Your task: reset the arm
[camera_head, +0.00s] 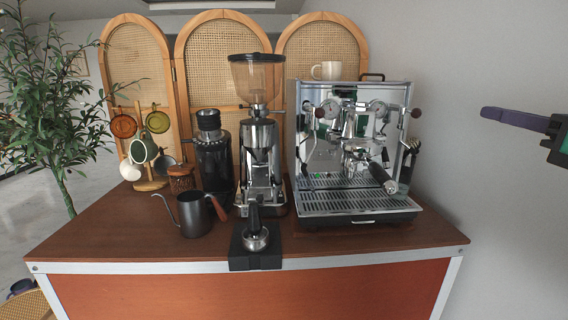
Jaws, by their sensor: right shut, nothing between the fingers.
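My right gripper (515,119) comes in at the right edge, in front of the plain wall. Its dark fingers are together and point left, with nothing between them. It is raised to the right of the espresso machine (358,207) and apart from it. My left gripper does not show.
A wooden cart top (120,235) holds the espresso machine, a coffee grinder (260,150), a black grinder (212,160), a dark kettle (195,215), a mug stand (148,184) and a black tamping stand (240,262) at the front edge. A white cup (326,71) sits on the machine.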

